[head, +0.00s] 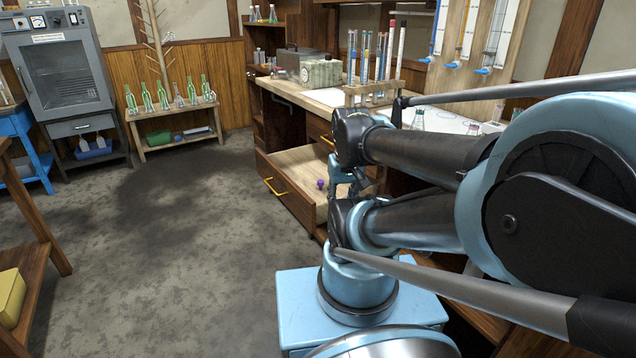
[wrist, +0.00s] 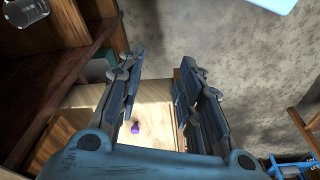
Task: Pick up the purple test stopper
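The purple test stopper (head: 320,184) lies in an open wooden drawer (head: 283,172) of the desk. In the wrist view the purple stopper (wrist: 136,126) shows low in the picture, beside the left finger, with the pale drawer floor (wrist: 155,112) around it. My gripper (wrist: 163,70) is open, its two fingers wide apart with nothing between them. In the head view my gripper (head: 345,180) is mostly hidden by my arm and hangs over the drawer, to the right of the stopper.
A low bench with green bottles (head: 170,112) and a grey oven (head: 62,75) stand at the back left. The floor (head: 150,230) left of the drawer is clear.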

